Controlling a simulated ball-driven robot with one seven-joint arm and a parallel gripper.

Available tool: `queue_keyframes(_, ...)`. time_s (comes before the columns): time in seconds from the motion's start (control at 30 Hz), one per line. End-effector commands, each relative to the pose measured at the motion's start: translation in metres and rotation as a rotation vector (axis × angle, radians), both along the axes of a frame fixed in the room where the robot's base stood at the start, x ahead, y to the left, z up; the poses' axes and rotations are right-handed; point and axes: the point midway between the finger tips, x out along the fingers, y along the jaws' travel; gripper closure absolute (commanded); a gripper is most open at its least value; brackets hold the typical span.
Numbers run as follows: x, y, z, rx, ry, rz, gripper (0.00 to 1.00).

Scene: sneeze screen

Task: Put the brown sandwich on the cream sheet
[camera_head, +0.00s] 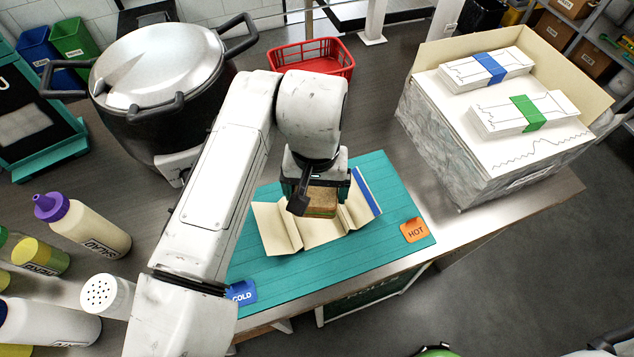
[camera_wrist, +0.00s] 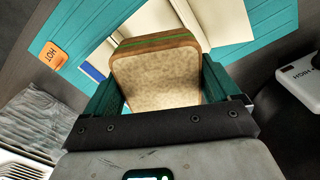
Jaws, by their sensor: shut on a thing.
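The brown sandwich (camera_head: 319,204) is between the jaws of my gripper (camera_head: 318,192), over the cream sheet (camera_head: 281,233). In the wrist view the sandwich (camera_wrist: 158,78) shows its flat brown face and a thin green layer at its edge, with the green fingers of my gripper (camera_wrist: 157,92) on both sides. The cream sheet (camera_wrist: 225,20) is folded in panels and lies on the teal mat, partly hidden by the sandwich and my arm. It has a blue strip along its right edge. I cannot tell whether the sandwich touches the sheet.
The teal mat (camera_head: 390,200) carries an orange HOT tag (camera_head: 413,230) and a blue COLD tag (camera_head: 243,292). A large pot (camera_head: 160,70) stands at the left, a red basket (camera_head: 313,57) behind, and a box with paper stacks (camera_head: 480,130) at the right.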

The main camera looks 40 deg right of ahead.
Motion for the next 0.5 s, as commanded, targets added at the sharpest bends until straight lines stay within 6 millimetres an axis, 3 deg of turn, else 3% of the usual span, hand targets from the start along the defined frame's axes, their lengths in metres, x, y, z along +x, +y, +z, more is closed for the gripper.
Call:
queue_keyframes(0.17, 0.0, 0.0, 0.001, -0.002, 0.001, 0.001, 0.44)
queue_keyframes(0.5, 0.0, 0.0, -0.024, -0.001, 0.001, 0.001, 0.44)
